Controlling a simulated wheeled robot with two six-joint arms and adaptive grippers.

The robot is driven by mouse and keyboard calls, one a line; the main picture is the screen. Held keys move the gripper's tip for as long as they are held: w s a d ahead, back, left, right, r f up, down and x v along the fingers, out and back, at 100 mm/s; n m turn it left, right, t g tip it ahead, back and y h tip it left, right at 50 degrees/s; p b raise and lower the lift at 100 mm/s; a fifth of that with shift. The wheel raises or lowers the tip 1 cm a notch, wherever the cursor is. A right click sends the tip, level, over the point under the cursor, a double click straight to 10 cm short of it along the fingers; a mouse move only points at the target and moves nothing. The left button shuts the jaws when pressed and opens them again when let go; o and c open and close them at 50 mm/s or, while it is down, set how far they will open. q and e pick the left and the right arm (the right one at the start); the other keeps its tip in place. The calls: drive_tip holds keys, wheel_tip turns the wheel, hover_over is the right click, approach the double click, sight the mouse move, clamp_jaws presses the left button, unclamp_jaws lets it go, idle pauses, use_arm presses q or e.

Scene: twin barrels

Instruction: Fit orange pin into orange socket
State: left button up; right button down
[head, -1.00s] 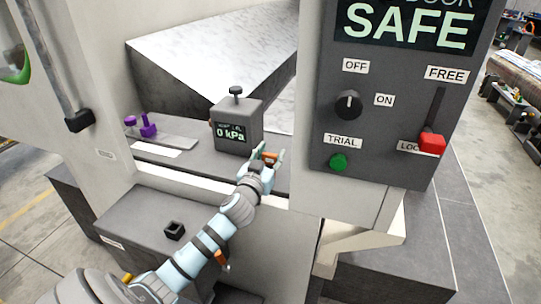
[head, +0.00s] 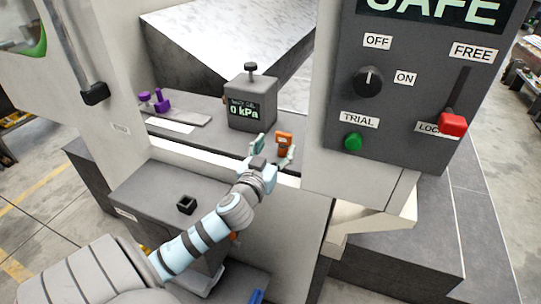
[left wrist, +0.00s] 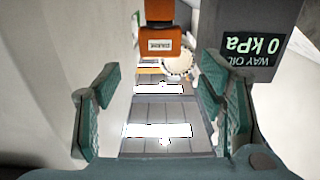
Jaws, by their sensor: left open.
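An orange piece (head: 284,143) stands near the front edge of the grey shelf, right of the gauge block. It shows in the left wrist view as an orange block (left wrist: 168,22) with a white label, upper part cut off. I cannot tell whether it is the pin or the socket. My left gripper (head: 272,151) is open and empty, just in front of it; its green fingers (left wrist: 160,108) stand wide apart with no object between them. Another small orange bit (head: 234,235) shows beside my left forearm, mostly hidden. My right gripper is not in view.
The grey gauge block (head: 251,108) reading 0 kPa stands close behind the gripper. Purple parts (head: 160,102) sit on a plate at left. The control panel (head: 415,90) and its post close off the right. A small black open box (head: 187,204) sits on the lower front ledge.

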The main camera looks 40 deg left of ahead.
use_arm(q)
drive_tip(key=v, duration=0.5)
drive_tip(key=shift+s, duration=0.1)
